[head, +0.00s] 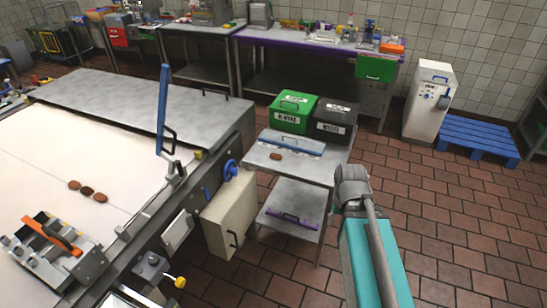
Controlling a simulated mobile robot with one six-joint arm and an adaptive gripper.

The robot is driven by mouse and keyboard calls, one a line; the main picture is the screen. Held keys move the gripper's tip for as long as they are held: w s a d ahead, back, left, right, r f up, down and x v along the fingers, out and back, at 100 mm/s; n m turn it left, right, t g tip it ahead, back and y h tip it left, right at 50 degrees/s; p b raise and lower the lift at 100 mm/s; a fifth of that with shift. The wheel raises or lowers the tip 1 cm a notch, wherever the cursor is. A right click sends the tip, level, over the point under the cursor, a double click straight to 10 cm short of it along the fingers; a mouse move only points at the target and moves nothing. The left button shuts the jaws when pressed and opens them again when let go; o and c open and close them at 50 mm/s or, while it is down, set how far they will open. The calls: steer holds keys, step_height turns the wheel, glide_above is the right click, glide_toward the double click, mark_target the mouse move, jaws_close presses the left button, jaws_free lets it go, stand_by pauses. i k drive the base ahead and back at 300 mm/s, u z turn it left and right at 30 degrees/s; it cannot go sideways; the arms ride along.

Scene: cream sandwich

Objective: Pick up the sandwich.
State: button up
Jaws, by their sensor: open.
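A small brown oval biscuit (276,155) lies on the top of the small steel table (313,176), in front of the green and black boxes. Three more small brown pieces (87,191) lie in a short row on the pale conveyor belt (40,150) at the left; the middle one looks darker. They are too small to tell which is a cream sandwich. My arm (372,255), teal and grey, rises at the lower right, beside the small table and apart from all the pieces. My gripper's fingers do not show.
A blue-handled bar (292,145) lies behind the biscuit. Green (293,112) and black (334,120) boxes stand behind it. A purple bar (291,218) lies on the lower shelf. The machine's upright blue lever (164,105) stands at left. Tiled floor (450,220) at right is open.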

mark_target(278, 156)
steer(key=z, duration=0.1)
steer(key=i, duration=1)
steer(key=u, duration=0.05)
